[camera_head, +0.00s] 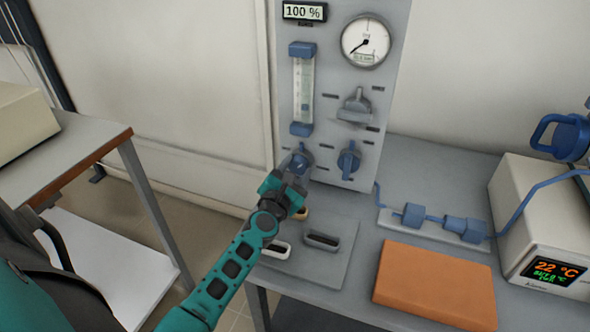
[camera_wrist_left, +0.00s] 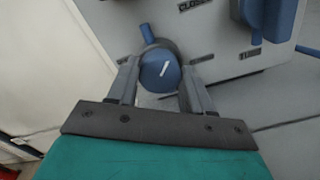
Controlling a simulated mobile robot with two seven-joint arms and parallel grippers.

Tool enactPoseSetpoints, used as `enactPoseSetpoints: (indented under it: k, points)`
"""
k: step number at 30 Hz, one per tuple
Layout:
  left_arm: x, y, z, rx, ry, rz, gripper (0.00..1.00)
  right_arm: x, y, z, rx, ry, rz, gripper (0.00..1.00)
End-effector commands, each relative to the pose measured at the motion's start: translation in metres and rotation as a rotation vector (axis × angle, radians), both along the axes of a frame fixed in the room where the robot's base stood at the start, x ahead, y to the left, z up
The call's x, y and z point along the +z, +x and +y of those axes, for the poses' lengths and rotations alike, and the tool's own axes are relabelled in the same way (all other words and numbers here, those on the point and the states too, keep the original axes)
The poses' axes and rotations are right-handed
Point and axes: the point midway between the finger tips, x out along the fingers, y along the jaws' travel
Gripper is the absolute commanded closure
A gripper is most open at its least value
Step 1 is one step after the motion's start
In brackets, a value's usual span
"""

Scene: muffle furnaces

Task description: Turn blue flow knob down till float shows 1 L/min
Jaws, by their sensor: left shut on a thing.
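The blue flow knob (camera_head: 299,158) is on the grey panel below the flow tube (camera_head: 303,90), which has blue end blocks. In the left wrist view the knob (camera_wrist_left: 160,72) shows its round blue face with a slanted white mark. My left gripper (camera_head: 295,170) is at the knob; in the wrist view its two fingers (camera_wrist_left: 158,88) are on either side of it, shut on it. The tube's scale is too small to read, and I cannot make out the float's level. My right gripper is in neither view.
The panel also holds a "100 %" display (camera_head: 304,12), a round gauge (camera_head: 366,41), a grey valve handle (camera_head: 356,106) and a second blue knob (camera_head: 348,160). An orange slab (camera_head: 436,285) lies on the bench. A furnace (camera_head: 545,220) showing 22 °C stands right.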

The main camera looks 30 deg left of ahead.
Motion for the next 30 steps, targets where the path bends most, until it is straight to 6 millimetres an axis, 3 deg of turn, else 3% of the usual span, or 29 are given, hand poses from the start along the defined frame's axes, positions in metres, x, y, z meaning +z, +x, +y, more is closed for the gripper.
enactPoseSetpoints:
  k: [21, 22, 30]
  points:
    - [0.0, 0.0002, -0.0003, 0.0, 0.09, 0.022, 0.8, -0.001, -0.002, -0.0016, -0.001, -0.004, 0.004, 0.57]
    - [0.0, 0.0002, -0.0003, -0.001, 0.091, 0.021, 0.47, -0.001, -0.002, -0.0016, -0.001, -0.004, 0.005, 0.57]
    - [-0.0001, 0.0002, -0.0003, 0.0, 0.089, 0.022, 0.24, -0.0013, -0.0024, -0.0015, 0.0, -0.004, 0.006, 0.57]
